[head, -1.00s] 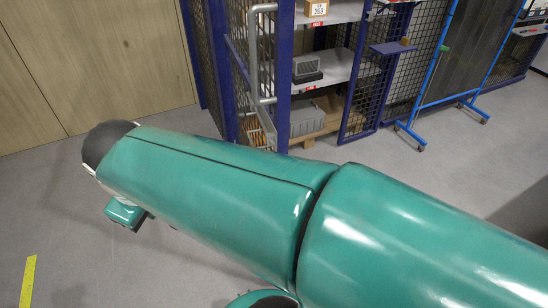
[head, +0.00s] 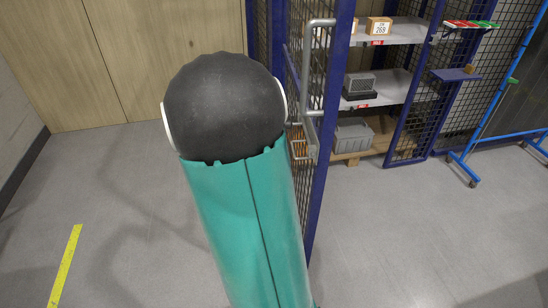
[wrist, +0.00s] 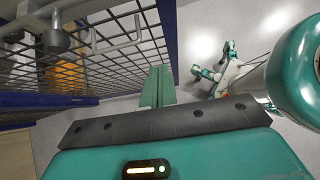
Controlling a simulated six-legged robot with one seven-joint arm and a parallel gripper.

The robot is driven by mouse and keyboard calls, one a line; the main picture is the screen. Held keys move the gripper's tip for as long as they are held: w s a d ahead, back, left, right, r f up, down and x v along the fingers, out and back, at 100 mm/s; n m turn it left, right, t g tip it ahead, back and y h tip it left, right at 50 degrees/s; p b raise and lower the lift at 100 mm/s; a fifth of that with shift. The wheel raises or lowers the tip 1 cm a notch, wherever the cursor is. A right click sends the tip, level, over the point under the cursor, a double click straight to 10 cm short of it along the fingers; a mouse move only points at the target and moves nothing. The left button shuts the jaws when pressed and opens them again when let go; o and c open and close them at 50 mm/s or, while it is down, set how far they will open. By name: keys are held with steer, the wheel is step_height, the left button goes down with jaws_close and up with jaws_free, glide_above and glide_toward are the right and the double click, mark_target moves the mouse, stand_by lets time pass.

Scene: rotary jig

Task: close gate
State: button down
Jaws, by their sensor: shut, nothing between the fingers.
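The gate, a black mesh panel in a blue frame (head: 333,100), stands swung out from the cage and is seen nearly edge-on in the head view. A grey tubular handle (head: 306,72) is fixed to it. In the wrist view the gate's mesh (wrist: 60,72) fills the upper left, with a grey handle bar (wrist: 122,47) on it. My arm hides the gripper in the head view.
Shelves (head: 392,92) with boxes and a grey bin (head: 352,136) stand in the cage behind the gate. A blue wheeled rack (head: 462,160) is at the right. A yellow strip (head: 66,266) marks the floor at left. Grey floor (head: 420,240) at right is clear.

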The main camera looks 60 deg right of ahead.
mark_target(312, 175)
steer(key=shift+s+d+f, duration=0.95)
steer(key=shift+s, duration=0.35)
steer(key=shift+s+d+f, duration=0.95)
steer(key=shift+s+d, duration=0.05)
steer(key=shift+s, duration=0.25)
steer(key=shift+s+d+f, duration=0.95)
steer(key=shift+s, duration=0.35)
